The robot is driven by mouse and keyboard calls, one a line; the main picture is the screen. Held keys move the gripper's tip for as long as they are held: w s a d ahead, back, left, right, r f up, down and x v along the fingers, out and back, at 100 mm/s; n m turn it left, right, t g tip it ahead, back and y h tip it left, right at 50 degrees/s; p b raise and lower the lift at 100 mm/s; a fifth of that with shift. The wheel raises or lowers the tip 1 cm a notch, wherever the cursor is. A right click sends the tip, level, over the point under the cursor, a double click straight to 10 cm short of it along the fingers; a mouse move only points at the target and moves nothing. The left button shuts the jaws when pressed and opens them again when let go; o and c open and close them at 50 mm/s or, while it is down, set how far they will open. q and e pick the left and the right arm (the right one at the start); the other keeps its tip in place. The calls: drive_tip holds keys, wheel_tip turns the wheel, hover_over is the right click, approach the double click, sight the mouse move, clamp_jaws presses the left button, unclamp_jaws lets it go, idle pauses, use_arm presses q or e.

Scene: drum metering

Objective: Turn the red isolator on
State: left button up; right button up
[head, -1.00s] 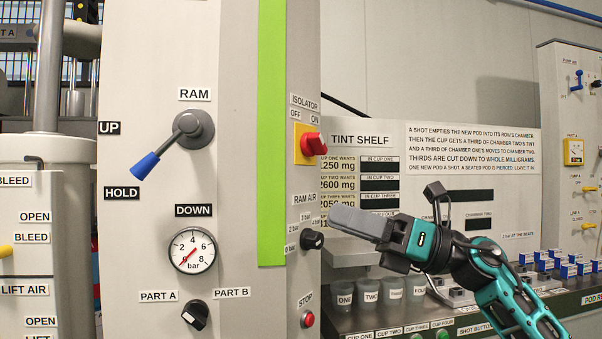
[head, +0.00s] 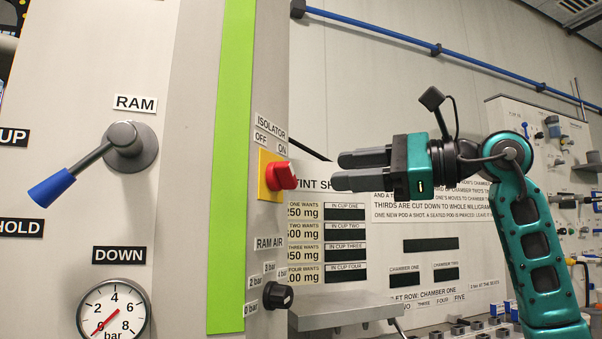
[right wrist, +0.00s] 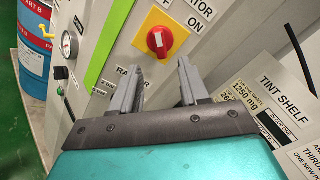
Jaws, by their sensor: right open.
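The red isolator (head: 281,176) is a rotary knob on a yellow plate on the side face of the grey cabinet, below the labels OFF and ON. It also shows in the right wrist view (right wrist: 159,41), beyond my fingertips. My right gripper (head: 345,169) is open and empty, a short gap to the right of the knob at about its height. Its two grey fingers point at the cabinet, and in the right wrist view (right wrist: 155,75) the knob appears between and beyond them. My left gripper is not in view.
The RAM AIR knob (head: 277,296) sits below the isolator on the same face. The blue-handled RAM lever (head: 52,187) and a pressure gauge (head: 112,308) are on the front face. A grey shelf (head: 345,308) juts out below my gripper. The space between gripper and isolator is clear.

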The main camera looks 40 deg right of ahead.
sight(293, 175)
drive_tip(key=x, duration=0.8)
drive_tip(key=shift+a, duration=0.1)
clamp_jaws()
